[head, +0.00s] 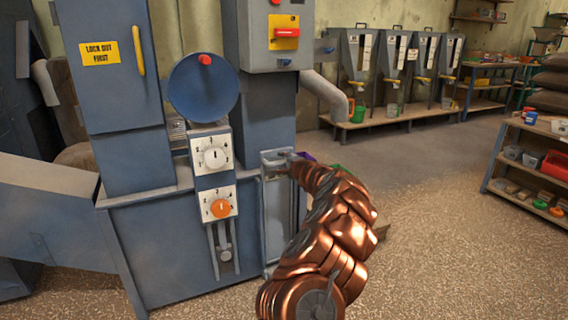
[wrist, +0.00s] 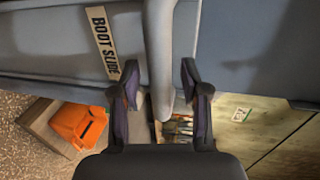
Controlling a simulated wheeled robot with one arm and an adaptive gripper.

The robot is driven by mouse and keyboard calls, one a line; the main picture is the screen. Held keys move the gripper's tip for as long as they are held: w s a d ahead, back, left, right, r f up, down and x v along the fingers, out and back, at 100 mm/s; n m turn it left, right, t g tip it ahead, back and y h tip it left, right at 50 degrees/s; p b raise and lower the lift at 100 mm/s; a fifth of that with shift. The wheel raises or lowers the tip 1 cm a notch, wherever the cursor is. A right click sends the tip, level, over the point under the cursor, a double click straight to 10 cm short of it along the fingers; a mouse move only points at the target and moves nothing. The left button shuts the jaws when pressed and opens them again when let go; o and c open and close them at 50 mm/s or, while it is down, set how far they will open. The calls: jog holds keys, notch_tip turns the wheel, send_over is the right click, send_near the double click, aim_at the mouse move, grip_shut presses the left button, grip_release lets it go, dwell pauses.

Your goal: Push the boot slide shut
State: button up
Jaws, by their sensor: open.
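The boot slide's label (wrist: 104,44) reads "BOOT SLIDE" on a grey-blue metal face in the wrist view. A grey rounded bar (wrist: 159,40) runs down beside the label. My gripper (wrist: 159,80) is open, with one purple finger on each side of the bar. I cannot tell whether either finger touches it. In the head view my copper-coloured arm reaches to the right side of the grey elevator housing (head: 165,250) and hides most of the gripper and the slide. How far the slide stands open cannot be told.
The housing carries a blue wheel (head: 203,86) and dials (head: 215,157).

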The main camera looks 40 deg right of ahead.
grip_shut()
dwell(0.6)
